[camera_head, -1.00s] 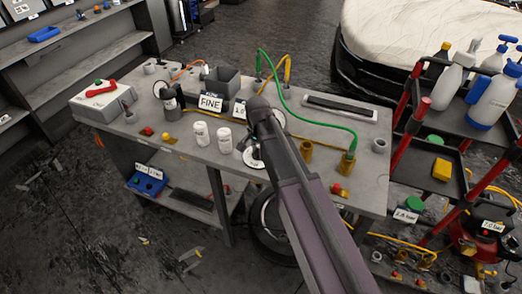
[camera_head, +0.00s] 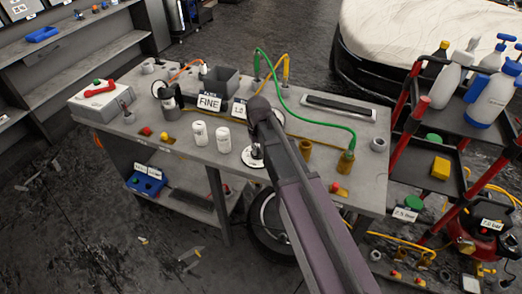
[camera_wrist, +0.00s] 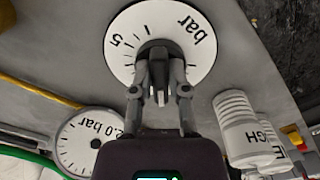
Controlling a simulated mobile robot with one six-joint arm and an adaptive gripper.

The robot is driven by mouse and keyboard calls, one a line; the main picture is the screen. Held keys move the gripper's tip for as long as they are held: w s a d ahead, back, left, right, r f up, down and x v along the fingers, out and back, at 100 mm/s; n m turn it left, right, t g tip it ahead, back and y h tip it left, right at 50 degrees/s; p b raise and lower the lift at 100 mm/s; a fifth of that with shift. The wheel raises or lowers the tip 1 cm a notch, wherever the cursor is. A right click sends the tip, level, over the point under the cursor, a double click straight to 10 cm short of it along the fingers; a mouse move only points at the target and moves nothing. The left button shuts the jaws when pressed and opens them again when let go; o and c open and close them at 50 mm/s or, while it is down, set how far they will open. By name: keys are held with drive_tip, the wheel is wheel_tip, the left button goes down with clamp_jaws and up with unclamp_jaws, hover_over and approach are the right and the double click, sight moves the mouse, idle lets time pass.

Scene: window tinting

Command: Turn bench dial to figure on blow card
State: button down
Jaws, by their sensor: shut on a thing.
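The bench dial (camera_wrist: 120,66) is a white disc with black tick marks, a "5" and "bar", on the grey bench. My gripper (camera_wrist: 160,88) is shut on the dark knob (camera_wrist: 157,50) at its middle. In the head view the white dial (camera_head: 248,160) shows partly, with my arm hiding the rest and most of the gripper. A card reading "FINE" (camera_head: 209,103) stands on the bench, beside a smaller card (camera_head: 239,109) that seems to read 1.2. A round gauge (camera_wrist: 88,140) marked "2.0 bar" sits beside the dial in the wrist view. I cannot tell which is the blow card.
Two white bottles (camera_head: 223,139) stand just left of the dial; one is close to my gripper in the wrist view (camera_wrist: 243,128). Brass cups (camera_head: 304,149) and a green hose (camera_head: 318,120) lie to the right. A red-framed cart (camera_head: 430,148) stands beyond the bench's right end.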

drive_tip(key=n, duration=0.7)
drive_tip(key=shift+s, duration=0.1)
idle(0.5)
drive_tip(key=c, duration=0.6)
unclamp_jaws()
drive_tip(key=shift+s, duration=0.1)
drive_tip(key=shift+w+r, duration=0.15)
drive_tip(key=shift+w, duration=0.15)
